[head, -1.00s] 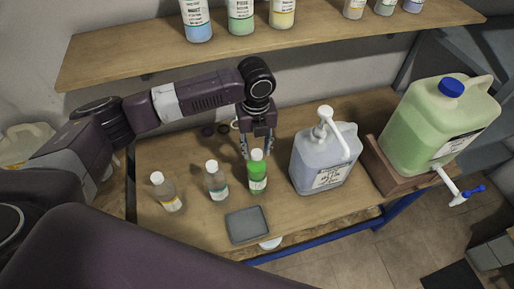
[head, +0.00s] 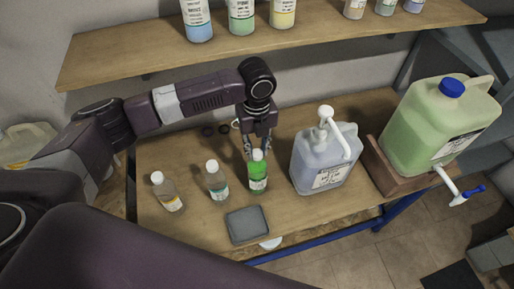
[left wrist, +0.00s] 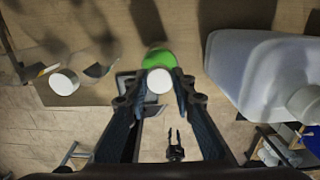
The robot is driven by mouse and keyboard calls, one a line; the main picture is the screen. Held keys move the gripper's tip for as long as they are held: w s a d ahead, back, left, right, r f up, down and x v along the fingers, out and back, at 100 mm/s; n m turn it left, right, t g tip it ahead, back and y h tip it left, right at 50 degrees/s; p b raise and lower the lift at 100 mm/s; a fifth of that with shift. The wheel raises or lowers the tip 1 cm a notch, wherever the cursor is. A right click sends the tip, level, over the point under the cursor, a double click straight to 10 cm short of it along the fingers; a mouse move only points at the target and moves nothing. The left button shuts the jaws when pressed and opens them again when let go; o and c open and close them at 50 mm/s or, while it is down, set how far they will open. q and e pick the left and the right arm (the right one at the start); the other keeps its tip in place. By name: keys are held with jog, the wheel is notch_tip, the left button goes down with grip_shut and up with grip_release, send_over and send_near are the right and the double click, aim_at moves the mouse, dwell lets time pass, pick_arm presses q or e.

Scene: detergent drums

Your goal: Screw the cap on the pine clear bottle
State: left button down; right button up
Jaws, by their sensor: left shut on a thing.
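The clear bottle with green liquid (head: 258,178) stands upright near the front of the bench, with a white cap (head: 257,155) on its mouth. It shows from above in the left wrist view, with the green body (left wrist: 156,58) behind the white cap (left wrist: 160,81). My left gripper (head: 257,150) reaches down from behind and is shut on the cap, one finger on each side. How far the cap is turned cannot be told. My right gripper is not in view.
Two white-capped bottles, one teal-labelled (head: 217,184) and one yellow-labelled (head: 167,192), stand to the left. A grey tray (head: 247,225) lies in front. A pump jug (head: 325,160) stands close on the right, with a green drum (head: 440,122) beyond. A bottle shelf (head: 330,38) hangs behind.

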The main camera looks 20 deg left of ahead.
pick_arm(q)
jog(key=m, duration=0.4)
jog(key=shift+f+m, duration=0.1)
jog(key=shift+m, duration=0.8)
jog(key=shift+s+m, duration=0.1)
jog(key=shift+m, duration=1)
jog(key=m, duration=0.3)
